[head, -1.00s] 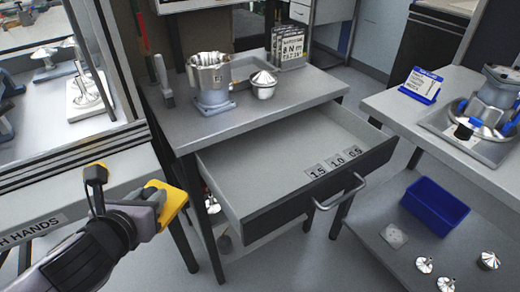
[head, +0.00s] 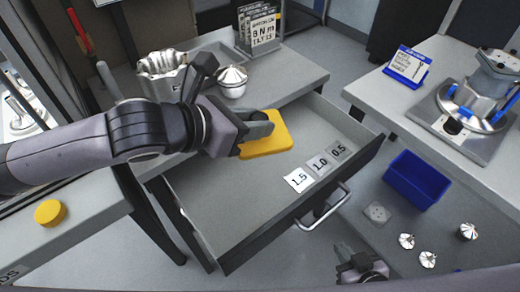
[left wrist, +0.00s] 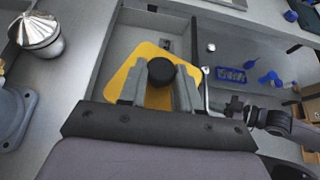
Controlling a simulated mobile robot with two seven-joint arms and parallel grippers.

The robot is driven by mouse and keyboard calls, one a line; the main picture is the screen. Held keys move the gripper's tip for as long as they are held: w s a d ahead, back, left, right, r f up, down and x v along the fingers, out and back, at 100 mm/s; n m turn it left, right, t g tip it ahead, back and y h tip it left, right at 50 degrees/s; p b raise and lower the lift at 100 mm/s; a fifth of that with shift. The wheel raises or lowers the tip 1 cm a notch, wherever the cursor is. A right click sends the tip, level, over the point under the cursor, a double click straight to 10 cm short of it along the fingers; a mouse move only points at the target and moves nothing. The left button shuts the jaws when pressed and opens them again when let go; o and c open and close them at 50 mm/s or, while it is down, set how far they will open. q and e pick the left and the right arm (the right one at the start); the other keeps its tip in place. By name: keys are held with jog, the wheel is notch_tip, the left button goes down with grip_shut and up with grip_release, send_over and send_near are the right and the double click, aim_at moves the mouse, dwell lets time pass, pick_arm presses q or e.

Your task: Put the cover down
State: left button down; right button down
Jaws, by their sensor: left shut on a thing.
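The cover is a yellow plate (head: 268,138) with rounded corners. My left gripper (head: 258,130) is shut on it and holds it over the open drawer (head: 240,195). In the left wrist view the yellow cover (left wrist: 126,80) shows behind the fingers, with a round black knob (left wrist: 161,71) between them. I cannot tell how high it is above the drawer floor. My right gripper (head: 362,270) is low at the bottom edge of the head view, apart from the cover; its jaws are too unclear to read.
The drawer floor has labels 1.5, 1.0 and 0.5 (head: 318,166) near its front and is otherwise bare where visible. A metal housing (head: 160,75) and a silver part (head: 232,80) stand on the bench behind. A yellow disc (head: 50,212) lies left. A blue bin (head: 414,180) is right.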

pick_arm(q)
notch_tip(320, 180, down, 14)
jog(key=shift+s+f+b, duration=0.1)
jog(key=shift+f+b, duration=0.1)
jog(key=shift+b, duration=0.35)
jog(key=shift+f, duration=2.65)
jog(key=shift+f, duration=0.15)
jog(key=c, duration=0.8)
grip_release()
